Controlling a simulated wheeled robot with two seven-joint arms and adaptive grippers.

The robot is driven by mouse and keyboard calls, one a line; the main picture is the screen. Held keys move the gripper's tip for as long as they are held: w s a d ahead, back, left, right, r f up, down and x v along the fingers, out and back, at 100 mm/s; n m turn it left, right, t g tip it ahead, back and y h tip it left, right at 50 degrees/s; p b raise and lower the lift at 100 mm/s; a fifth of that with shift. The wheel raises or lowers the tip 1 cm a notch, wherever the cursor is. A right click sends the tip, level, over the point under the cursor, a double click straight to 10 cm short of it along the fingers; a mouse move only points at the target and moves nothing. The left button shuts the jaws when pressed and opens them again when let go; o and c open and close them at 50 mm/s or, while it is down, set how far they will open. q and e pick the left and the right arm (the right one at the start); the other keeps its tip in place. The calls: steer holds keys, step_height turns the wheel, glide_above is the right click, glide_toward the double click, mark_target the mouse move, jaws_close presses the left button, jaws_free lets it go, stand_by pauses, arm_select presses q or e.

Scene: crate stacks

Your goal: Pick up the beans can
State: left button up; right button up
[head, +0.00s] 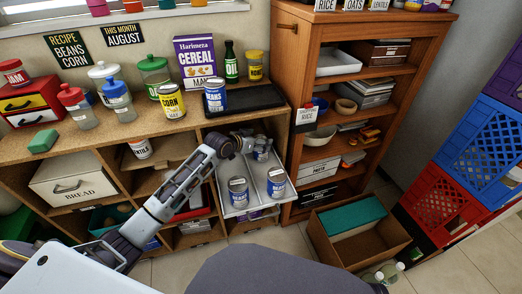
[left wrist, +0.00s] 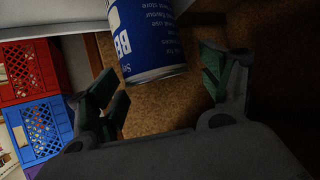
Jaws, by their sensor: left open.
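My left gripper (head: 256,147) reaches to the back of a white tray (head: 228,211) in the shelf unit. In the left wrist view the left gripper (left wrist: 165,90) is open, its dark green fingers apart. A blue beans can (left wrist: 148,40) shows between and beyond them, its upper part cut off by the picture edge. Two blue beans cans stand at the tray's front, one on the left (head: 239,192) and one on the right (head: 276,183). Another blue can (head: 214,97) stands on the counter. My right gripper is not in view.
The counter (head: 110,137) above holds a yellow corn can (head: 171,102), a cereal box (head: 195,62), jars and a black tray (head: 243,99). A wooden bookcase (head: 292,110) stands at the right. An open box (head: 378,250) and stacked crates (head: 437,205) stand on the floor beyond.

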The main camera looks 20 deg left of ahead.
arm_select(q)
steer(key=shift+w, duration=0.1)
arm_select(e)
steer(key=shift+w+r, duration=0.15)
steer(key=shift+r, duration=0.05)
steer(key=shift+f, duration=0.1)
arm_select(q)
steer(key=shift+w+d+f, duration=0.1)
steer(key=shift+w+d+f+b, duration=0.25)
steer(key=shift+w+f+b, duration=0.1)
steer(key=shift+w, duration=0.05)
steer(key=shift+b+x, duration=0.35)
steer(key=shift+x, duration=0.55)
steer(key=shift+w+d+f, duration=0.15)
steer(key=shift+w+f, duration=0.05)
steer(key=shift+w+d+f, duration=0.2)
steer(key=shift+w+f, duration=0.1)
steer(key=shift+w, duration=0.2)
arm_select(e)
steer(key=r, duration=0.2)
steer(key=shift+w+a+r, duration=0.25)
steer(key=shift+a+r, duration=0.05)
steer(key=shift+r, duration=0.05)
